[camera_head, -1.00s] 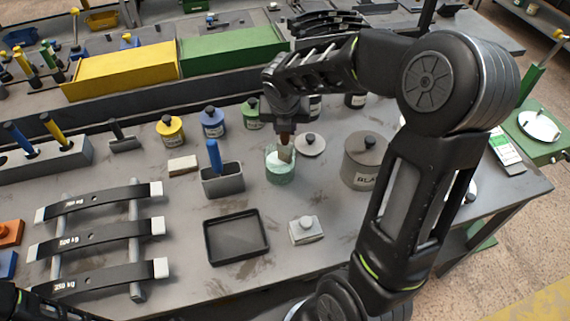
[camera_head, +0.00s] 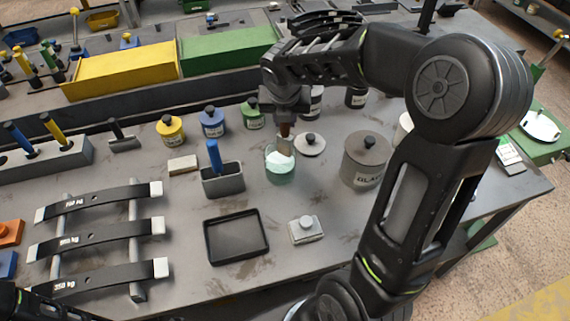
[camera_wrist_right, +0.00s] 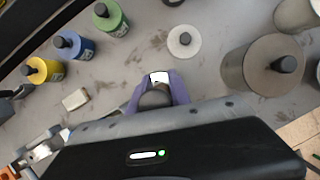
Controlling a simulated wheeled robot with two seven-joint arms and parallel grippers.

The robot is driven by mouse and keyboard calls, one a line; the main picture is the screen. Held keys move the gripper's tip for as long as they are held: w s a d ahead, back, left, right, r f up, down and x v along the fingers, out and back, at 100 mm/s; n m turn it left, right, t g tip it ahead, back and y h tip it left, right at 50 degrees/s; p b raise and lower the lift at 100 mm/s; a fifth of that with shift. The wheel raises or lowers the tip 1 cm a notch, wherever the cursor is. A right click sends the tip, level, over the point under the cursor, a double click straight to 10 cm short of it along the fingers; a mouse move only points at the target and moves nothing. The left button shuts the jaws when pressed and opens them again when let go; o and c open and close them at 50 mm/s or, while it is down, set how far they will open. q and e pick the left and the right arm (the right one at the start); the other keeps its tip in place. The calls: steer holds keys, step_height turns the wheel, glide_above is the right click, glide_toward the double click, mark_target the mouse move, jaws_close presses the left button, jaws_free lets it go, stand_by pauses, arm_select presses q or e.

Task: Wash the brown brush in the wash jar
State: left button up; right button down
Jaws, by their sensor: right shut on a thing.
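The wash jar (camera_head: 279,172) is a clear glass with pale green liquid, standing upright on the bench in the head view. My right gripper (camera_head: 285,121) points down above it, shut on the brown brush (camera_head: 285,131). The brush hangs upright with its pale lower end at the jar's mouth; I cannot tell how far it reaches inside. In the right wrist view the purple fingertips (camera_wrist_right: 157,91) close around a dark rounded piece, and the jar is not clearly visible. A grey round lid (camera_head: 309,145) lies beside the jar.
A holder with a blue-handled tool (camera_head: 223,182) stands left of the jar. A large grey tin (camera_head: 366,163) stands to the right. Yellow (camera_head: 170,131), blue and green jars stand behind. A black tray (camera_head: 237,237) and a small lidded block (camera_head: 306,230) lie in front.

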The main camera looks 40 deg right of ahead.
stand_by(0.3)
steer(key=shift+r, duration=3.05)
